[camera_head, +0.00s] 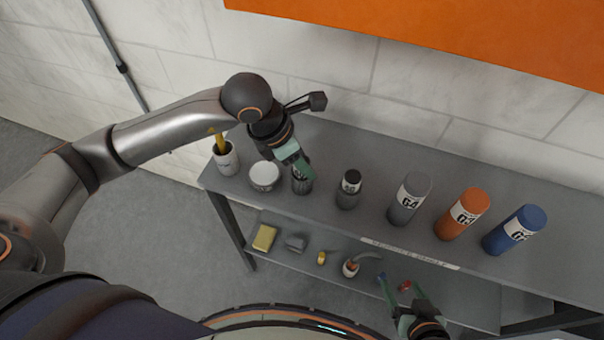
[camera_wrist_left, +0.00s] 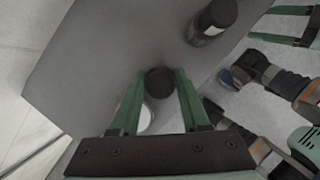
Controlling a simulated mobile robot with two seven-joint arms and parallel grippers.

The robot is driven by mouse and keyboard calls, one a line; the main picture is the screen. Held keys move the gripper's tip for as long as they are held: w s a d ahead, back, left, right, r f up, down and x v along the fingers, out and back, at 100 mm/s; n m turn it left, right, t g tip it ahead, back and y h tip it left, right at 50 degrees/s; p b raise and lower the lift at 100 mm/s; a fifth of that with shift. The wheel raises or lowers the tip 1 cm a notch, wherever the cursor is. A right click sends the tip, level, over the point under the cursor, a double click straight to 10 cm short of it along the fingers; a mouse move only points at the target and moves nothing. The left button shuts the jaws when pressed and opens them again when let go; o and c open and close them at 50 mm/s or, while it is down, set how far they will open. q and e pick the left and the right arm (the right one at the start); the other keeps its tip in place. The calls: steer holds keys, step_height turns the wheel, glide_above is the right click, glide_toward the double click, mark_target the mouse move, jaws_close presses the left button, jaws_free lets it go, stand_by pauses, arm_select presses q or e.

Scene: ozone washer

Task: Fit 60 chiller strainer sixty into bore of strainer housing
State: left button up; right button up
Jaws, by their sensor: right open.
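My left gripper (camera_head: 300,172) reaches down over the upper shelf, its fingers on both sides of a dark cylinder (camera_head: 302,186). In the left wrist view this cylinder (camera_wrist_left: 159,83) stands between the fingertips of the gripper (camera_wrist_left: 158,80); I cannot tell whether they press on it. Its label is mostly hidden by the gripper. A second dark cylinder (camera_head: 348,190) with a white label stands upright to its right; its number is too small to read surely. My right gripper (camera_head: 400,284) is open over the lower shelf. I cannot pick out a strainer housing.
The upper shelf (camera_head: 330,222) also holds a cup with a yellow handle (camera_head: 227,160), a white-topped jar (camera_head: 264,176), and grey (camera_head: 408,203), orange (camera_head: 460,216) and blue (camera_head: 515,232) labelled cylinders. The lower shelf has a yellow block (camera_head: 264,238) and other small items. A wall stands behind.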

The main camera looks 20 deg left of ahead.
arm_select(q)
jaws_close()
steer(key=shift+r, duration=0.1)
stand_by(0.6)
